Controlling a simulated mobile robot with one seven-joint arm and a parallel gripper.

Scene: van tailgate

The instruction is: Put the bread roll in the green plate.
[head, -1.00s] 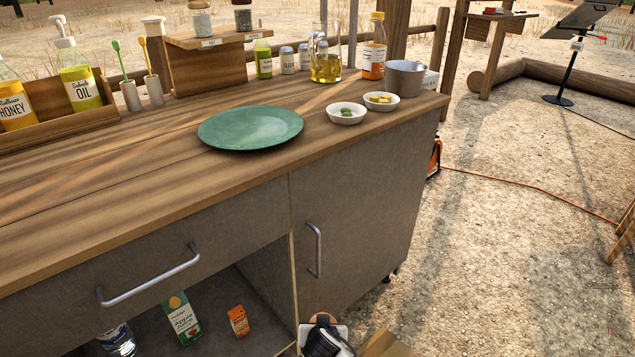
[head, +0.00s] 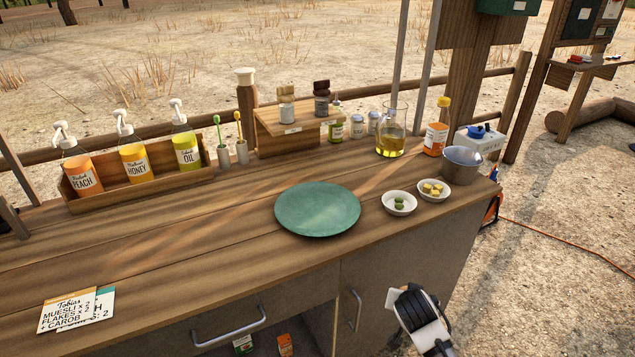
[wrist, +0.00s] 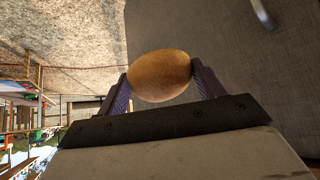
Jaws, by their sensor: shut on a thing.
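The green plate (head: 318,209) lies flat and empty on the wooden counter in the head view. In the wrist view my gripper (wrist: 160,80) is shut on the bread roll (wrist: 159,75), a brown oval held between its two dark fingers. In the head view my wrist shows in front of the cabinet, below the counter's front edge and to the right of the plate. The roll and fingertips cannot be made out in the head view.
Two small white bowls (head: 399,203) (head: 433,190) and a metal pot (head: 461,165) stand right of the plate. A glass jug (head: 391,132), sauce bottle (head: 437,127) and pump-bottle rack (head: 135,178) stand behind. Cards (head: 76,309) lie front left. The counter left of the plate is clear.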

